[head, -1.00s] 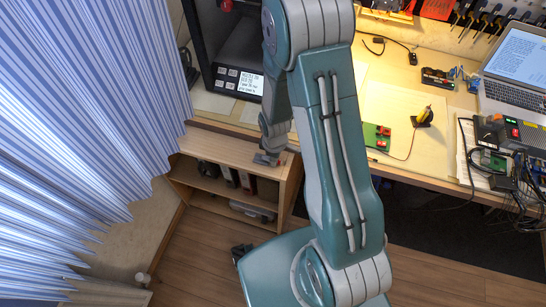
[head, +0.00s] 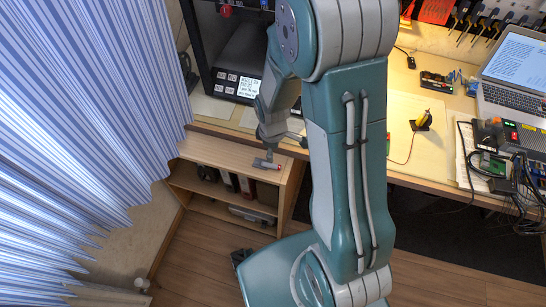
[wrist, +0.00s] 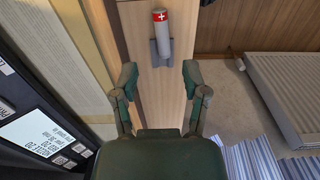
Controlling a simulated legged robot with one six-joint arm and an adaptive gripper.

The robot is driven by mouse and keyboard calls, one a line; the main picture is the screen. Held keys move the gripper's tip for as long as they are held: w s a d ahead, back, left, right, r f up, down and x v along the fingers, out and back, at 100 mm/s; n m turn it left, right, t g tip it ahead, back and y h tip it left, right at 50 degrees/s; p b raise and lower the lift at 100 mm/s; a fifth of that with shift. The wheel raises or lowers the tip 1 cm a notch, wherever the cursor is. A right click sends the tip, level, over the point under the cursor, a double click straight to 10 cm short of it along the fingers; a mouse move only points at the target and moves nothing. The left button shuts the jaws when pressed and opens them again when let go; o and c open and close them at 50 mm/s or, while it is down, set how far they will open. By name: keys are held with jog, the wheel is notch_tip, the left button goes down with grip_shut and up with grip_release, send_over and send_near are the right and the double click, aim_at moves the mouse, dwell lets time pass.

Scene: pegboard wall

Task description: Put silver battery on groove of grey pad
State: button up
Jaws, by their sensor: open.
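The silver battery (wrist: 161,30) has a red end with a white cross. In the wrist view it lies lengthwise on the grey pad (wrist: 153,56), whose sides show at both edges of the battery's lower end. In the head view the small grey pad (head: 262,164) is on top of the low wooden shelf, with the battery's red end (head: 278,167) at its right. My gripper (wrist: 159,75) is open and empty, apart from the battery. It also shows in the head view (head: 280,143), above the pad. The groove itself is hidden under the battery.
The wooden shelf (head: 215,153) stands beside the workbench (head: 420,170). A dark device with a display (head: 250,85) is behind it, close to my arm. A striped curtain (head: 90,120) hangs at left. A radiator (wrist: 290,95) shows in the wrist view.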

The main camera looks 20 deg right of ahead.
jog(key=s+r+m+t, duration=0.1)
jog(key=s+r+m, duration=0.15)
jog(key=r, duration=0.75)
jog(key=s+r+m+t, duration=0.2)
jog(key=r+m, duration=0.1)
jog(key=r, duration=0.6)
jog(key=s+r+m+t, duration=0.2)
jog(key=s+r+m, duration=0.3)
jog(key=s+r, duration=0.4)
jog(key=shift+s+r, duration=0.3)
jog(key=shift+r, duration=0.15)
